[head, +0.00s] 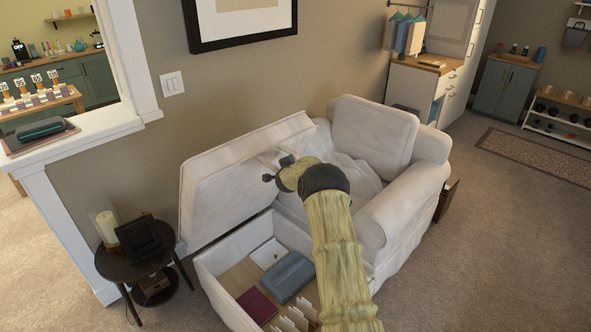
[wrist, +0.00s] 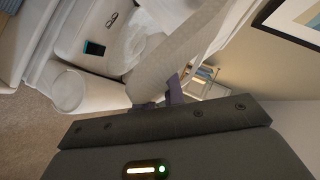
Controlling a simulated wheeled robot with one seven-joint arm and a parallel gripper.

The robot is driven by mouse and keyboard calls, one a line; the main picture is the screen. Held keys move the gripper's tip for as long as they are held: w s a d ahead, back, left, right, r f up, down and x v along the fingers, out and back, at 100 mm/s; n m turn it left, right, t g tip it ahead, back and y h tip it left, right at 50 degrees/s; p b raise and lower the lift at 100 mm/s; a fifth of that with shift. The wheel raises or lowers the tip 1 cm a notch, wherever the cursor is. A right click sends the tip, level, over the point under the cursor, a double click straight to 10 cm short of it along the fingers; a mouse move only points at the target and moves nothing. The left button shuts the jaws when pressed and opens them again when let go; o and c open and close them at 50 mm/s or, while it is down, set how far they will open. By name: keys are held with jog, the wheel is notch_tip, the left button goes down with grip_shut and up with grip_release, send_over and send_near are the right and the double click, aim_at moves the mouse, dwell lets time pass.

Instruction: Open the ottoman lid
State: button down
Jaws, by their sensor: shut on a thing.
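The ottoman lid (head: 228,178) is a pale upholstered panel, tilted steeply up along the wall side of a white sofa. The ottoman base (head: 212,280) below it is an open storage box with its inside showing. My gripper (head: 276,169) is at the lid's right edge, shut on it; my arm reaches up from the bottom and hides part of the sofa seat and base. In the wrist view the lid (wrist: 188,62) rises as a pale slab from the dark finger (wrist: 174,90); the exact contact is partly hidden.
The box holds a blue-grey case (head: 286,277), a dark red book (head: 257,306) and files. A round black side table (head: 120,263) with a candle and frame stands left. A framed picture (head: 243,15) hangs above.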

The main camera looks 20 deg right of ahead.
jog(key=shift+s+d+f, duration=0.2)
jog(key=c, duration=1.8)
grip_release()
jog(key=shift+w+f, duration=0.1)
jog(key=shift+o, duration=0.2)
jog(key=shift+b+v, duration=0.35)
jog(key=shift+v, duration=0.55)
jog(key=b+v, duration=0.3)
jog(key=v, duration=1.3)
jog(key=shift+w+a+b, duration=0.15)
jog(key=shift+w+b, duration=0.05)
jog(key=shift+b, duration=0.15)
